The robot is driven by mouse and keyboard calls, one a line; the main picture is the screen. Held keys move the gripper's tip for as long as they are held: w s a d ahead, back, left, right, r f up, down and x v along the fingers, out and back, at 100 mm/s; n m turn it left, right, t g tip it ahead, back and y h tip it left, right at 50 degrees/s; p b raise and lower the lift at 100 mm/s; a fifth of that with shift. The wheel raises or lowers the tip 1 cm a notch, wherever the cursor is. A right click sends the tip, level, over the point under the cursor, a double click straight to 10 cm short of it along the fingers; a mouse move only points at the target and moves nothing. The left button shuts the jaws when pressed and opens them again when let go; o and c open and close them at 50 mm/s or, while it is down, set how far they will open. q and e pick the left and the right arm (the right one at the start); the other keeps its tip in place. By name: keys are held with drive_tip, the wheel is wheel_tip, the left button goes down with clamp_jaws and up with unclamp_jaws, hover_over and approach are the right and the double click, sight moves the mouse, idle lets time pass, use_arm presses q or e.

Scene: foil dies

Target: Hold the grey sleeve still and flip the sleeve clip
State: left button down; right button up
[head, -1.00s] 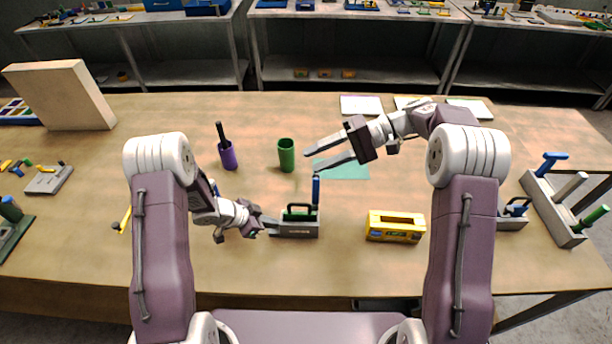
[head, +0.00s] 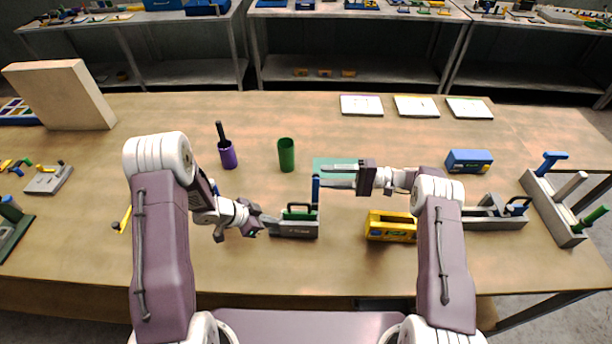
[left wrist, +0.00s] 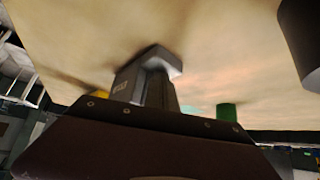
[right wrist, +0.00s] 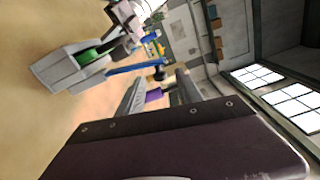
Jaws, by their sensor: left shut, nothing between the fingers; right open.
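The grey sleeve (head: 294,230) stands on the table with a green part (head: 299,212) in its top. Its blue clip (head: 315,191) stands upright at the right end. In the right wrist view the sleeve (right wrist: 62,72) and the blue clip (right wrist: 138,67) show beyond the fingers. My left gripper (head: 266,225) is shut and empty at the sleeve's left end; I cannot tell if it touches. My right gripper (head: 324,175) is open, its fingertips close to the top of the blue clip, with nothing held.
A yellow block (head: 392,227) stands right of the sleeve. Behind it are a green cup (head: 286,155), a purple cup (head: 228,155) and a teal mat (head: 333,164). A blue block (head: 469,161), another grey holder (head: 497,222) and a peg rack (head: 555,208) are at the right.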

drive_tip(key=a, duration=0.7)
clamp_jaws()
drive_tip(key=shift+w, duration=0.1)
idle(1.1)
